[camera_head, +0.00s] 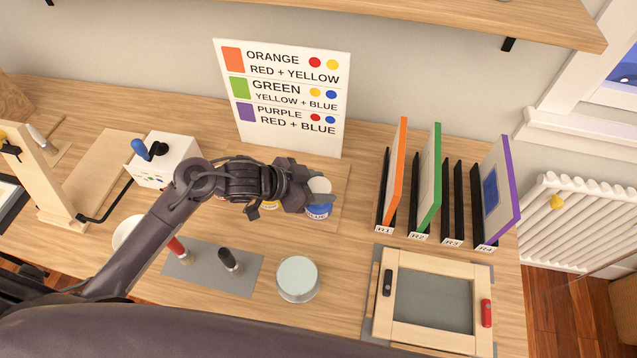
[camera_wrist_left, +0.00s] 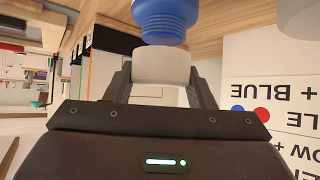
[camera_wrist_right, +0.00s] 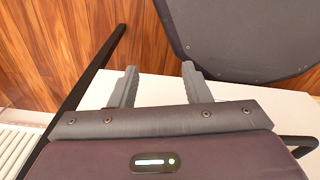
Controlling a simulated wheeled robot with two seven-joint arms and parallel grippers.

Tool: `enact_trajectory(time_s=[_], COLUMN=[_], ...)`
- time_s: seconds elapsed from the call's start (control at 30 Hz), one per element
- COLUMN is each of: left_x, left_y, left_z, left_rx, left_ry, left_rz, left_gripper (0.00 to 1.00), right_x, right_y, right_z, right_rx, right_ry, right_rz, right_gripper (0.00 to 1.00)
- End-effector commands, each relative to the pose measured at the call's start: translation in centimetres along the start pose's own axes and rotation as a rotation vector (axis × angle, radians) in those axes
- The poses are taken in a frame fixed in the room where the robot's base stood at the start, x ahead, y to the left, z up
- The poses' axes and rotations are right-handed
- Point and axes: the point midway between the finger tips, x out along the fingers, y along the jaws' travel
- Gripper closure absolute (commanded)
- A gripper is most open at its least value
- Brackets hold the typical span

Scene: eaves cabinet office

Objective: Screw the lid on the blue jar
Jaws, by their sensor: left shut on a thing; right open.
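The blue jar (camera_head: 319,212) stands upright on a wooden board at the back of the desk, under a white lid (camera_head: 319,187). My left gripper (camera_head: 304,192) is shut on the lid from the left side. In the left wrist view the lid (camera_wrist_left: 161,68) sits between the two fingers, right against the top of the blue jar (camera_wrist_left: 165,20). I cannot tell whether the thread is engaged. My right gripper (camera_wrist_right: 160,88) is open and empty, away from the desk objects, and shows only in the right wrist view.
A colour chart (camera_head: 290,95) stands behind. Racks with coloured panels (camera_head: 428,178) stand to the right. A round white-topped container (camera_head: 297,277), a grey mat (camera_head: 205,270) with two handled tools and a wooden frame (camera_head: 400,330) are in front.

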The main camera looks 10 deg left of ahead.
Motion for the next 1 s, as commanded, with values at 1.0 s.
enact_trajectory(time_s=[1.0], left_x=[1.0], left_y=[0.0], left_z=[1.4], left_rx=[0.0], left_ry=[0.0], left_rz=[0.001], left_gripper=[0.72], right_x=[1.0], right_y=[0.0], right_z=[0.1], right_rx=[0.0], right_ry=[0.0], right_rz=[0.0], right_gripper=[0.57])
